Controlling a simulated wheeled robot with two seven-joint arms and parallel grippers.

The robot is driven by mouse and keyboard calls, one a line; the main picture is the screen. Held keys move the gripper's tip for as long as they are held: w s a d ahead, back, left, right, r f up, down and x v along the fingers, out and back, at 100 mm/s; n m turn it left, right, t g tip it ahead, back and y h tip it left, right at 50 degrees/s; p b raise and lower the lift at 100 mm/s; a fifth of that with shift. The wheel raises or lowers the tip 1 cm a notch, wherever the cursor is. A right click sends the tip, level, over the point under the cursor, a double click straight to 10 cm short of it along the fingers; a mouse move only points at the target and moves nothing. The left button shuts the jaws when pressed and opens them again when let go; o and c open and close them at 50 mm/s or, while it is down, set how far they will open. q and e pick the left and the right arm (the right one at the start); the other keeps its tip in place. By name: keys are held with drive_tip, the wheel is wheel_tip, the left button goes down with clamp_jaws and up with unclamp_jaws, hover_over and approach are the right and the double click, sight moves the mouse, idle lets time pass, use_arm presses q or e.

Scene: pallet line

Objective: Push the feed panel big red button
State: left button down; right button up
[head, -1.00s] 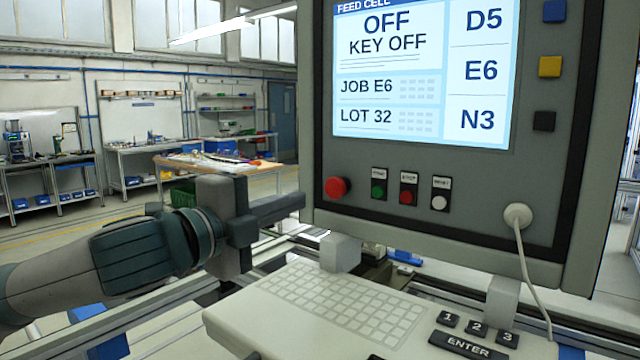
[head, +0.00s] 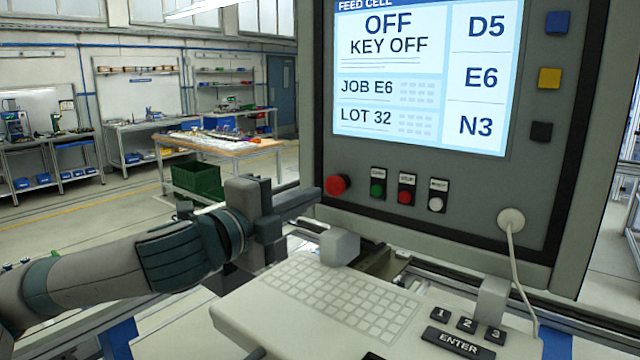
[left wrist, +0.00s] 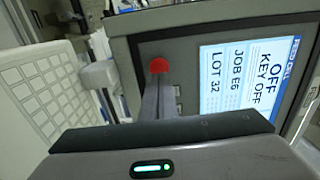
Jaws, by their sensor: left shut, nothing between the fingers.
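The feed panel (head: 470,190) is a grey box with a lit screen (head: 390,85) reading OFF, KEY OFF, JOB E6 and LOT 32. Its big red button (head: 337,186) is at the lower left of the panel face, and it also shows in the left wrist view (left wrist: 159,65). My left gripper (head: 316,195) is shut and empty, with its fingertips just left of the red button. In the left wrist view its fingers (left wrist: 158,90) point at the button and overlap its lower edge. I cannot tell whether they touch it. The right gripper is not clearly in view.
Small green (head: 377,189), red (head: 407,190) and white (head: 436,199) buttons sit right of the big button. A keyboard shelf (head: 330,305) juts out below the panel. A white cable (head: 516,260) hangs at the right. A workbench (head: 225,147) and green crate (head: 197,180) stand behind at left.

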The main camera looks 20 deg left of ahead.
sight(332, 187)
use_arm(q)
drive_tip(key=shift+p+x, duration=0.7)
drive_tip(key=shift+x, duration=1.4)
drive_tip(key=shift+w, duration=0.15)
